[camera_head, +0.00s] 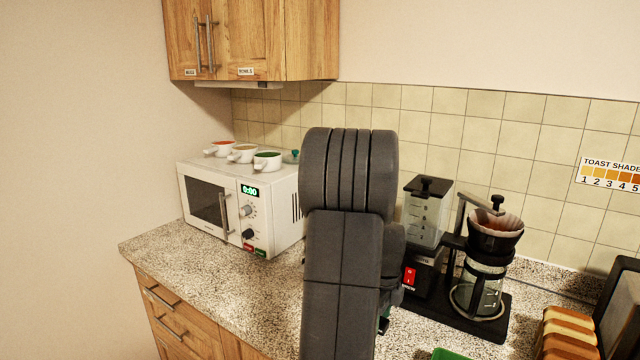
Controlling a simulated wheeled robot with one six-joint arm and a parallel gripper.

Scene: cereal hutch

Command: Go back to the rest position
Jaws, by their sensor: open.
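My dark grey arm stands upright in the middle of the head view, in front of the counter. My gripper is not visible; the arm's own links hide it or it lies outside the picture. The arm covers part of the tiled wall and the counter between the microwave (270,225) and the coffee maker (455,265).
Several white cups (267,161) stand on the microwave, which reads 0:00. The granite counter (190,262) is clear in front of it. Wooden cupboards (311,40) hang above. Bread slices (568,335) and a green item (450,354) are at the lower right.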

